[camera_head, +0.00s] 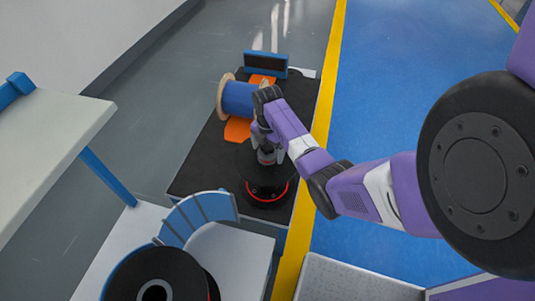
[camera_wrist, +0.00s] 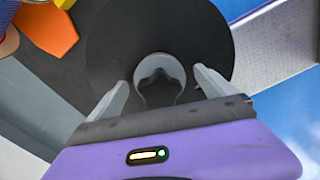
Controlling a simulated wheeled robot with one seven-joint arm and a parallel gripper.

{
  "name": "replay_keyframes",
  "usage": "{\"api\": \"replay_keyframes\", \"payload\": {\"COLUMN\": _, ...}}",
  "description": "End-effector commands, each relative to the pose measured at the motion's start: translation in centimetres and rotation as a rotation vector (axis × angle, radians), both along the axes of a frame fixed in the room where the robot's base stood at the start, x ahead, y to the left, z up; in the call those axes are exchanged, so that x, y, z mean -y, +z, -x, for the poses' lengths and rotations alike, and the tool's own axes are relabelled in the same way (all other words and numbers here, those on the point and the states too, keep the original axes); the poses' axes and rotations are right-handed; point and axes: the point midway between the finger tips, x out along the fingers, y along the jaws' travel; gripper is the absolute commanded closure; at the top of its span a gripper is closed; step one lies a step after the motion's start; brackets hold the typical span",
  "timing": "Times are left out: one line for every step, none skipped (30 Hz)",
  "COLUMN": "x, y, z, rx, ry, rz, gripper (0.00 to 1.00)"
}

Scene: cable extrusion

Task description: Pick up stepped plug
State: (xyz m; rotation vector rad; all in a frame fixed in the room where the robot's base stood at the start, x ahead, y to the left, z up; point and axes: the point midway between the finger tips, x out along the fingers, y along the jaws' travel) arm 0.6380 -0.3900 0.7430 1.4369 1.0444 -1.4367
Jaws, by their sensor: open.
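A grey round piece with a dark notched middle, which looks like the stepped plug (camera_wrist: 160,65), sits at the centre of a black disc (camera_wrist: 105,40) in the wrist view. My gripper (camera_wrist: 160,80) is open, with one light grey finger on each side of the piece; I cannot tell whether they touch it. In the head view my gripper (camera_head: 266,152) points down over the black reel with a red ring (camera_head: 267,193) on the dark mat. The wrist hides most of the plug there.
A blue spool with wooden flanges (camera_head: 238,98) lies behind my gripper beside orange supports (camera_head: 237,130). A blue and black block (camera_head: 265,64) stands farther back. Another black reel (camera_head: 150,275) and a blue curved guard (camera_head: 198,215) are at front left. The blue floor to the right is clear.

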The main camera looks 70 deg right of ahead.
Motion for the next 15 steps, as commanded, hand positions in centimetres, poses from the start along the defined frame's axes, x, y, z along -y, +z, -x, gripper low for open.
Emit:
{"api": "replay_keyframes", "payload": {"x": 0.0, "y": -0.13, "z": 0.02, "rx": 0.0, "ry": 0.0, "rz": 0.0, "gripper": 0.05}}
{"api": "replay_keyframes", "payload": {"x": 0.01, "y": -0.16, "z": 0.01, "rx": 0.0, "ry": 0.0, "rz": 0.0, "gripper": 0.05}}
{"api": "replay_keyframes", "payload": {"x": 0.01, "y": -0.16, "z": 0.01, "rx": 0.0, "ry": -0.001, "rz": 0.0, "gripper": 0.05}}
{"api": "replay_keyframes", "payload": {"x": 0.01, "y": -0.15, "z": 0.0, "rx": 0.0, "ry": 0.0, "rz": 0.0, "gripper": 0.05}}
{"api": "replay_keyframes", "payload": {"x": 0.01, "y": -0.15, "z": 0.0, "rx": 0.0, "ry": -0.001, "rz": 0.0, "gripper": 0.05}}
{"api": "replay_keyframes", "payload": {"x": 0.01, "y": -0.14, "z": 0.0, "rx": 0.0, "ry": -0.001, "rz": 0.0, "gripper": 0.05}}
{"api": "replay_keyframes", "payload": {"x": 0.01, "y": -0.14, "z": 0.0, "rx": 0.0, "ry": -0.001, "rz": 0.0, "gripper": 0.07}}
{"api": "replay_keyframes", "payload": {"x": 0.01, "y": -0.14, "z": 0.0, "rx": 0.0, "ry": -0.001, "rz": 0.0, "gripper": 0.13}}
{"api": "replay_keyframes", "payload": {"x": 0.01, "y": -0.13, "z": 0.0, "rx": 0.0, "ry": -0.001, "rz": 0.0, "gripper": 0.21}}
{"api": "replay_keyframes", "payload": {"x": 0.01, "y": -0.13, "z": 0.0, "rx": 0.0, "ry": -0.001, "rz": 0.0, "gripper": 0.27}}
{"api": "replay_keyframes", "payload": {"x": 0.01, "y": -0.13, "z": 0.0, "rx": 0.0, "ry": -0.001, "rz": 0.0, "gripper": 0.33}}
{"api": "replay_keyframes", "payload": {"x": 0.01, "y": -0.12, "z": 0.0, "rx": 0.0, "ry": -0.001, "rz": 0.0, "gripper": 0.41}}
{"api": "replay_keyframes", "payload": {"x": 0.01, "y": -0.12, "z": 0.0, "rx": 0.0, "ry": -0.001, "rz": 0.0, "gripper": 0.47}}
{"api": "replay_keyframes", "payload": {"x": 0.01, "y": -0.12, "z": 0.0, "rx": 0.0, "ry": -0.001, "rz": 0.0, "gripper": 0.53}}
{"api": "replay_keyframes", "payload": {"x": 0.01, "y": -0.12, "z": 0.0, "rx": 0.0, "ry": -0.001, "rz": 0.0, "gripper": 0.6}}
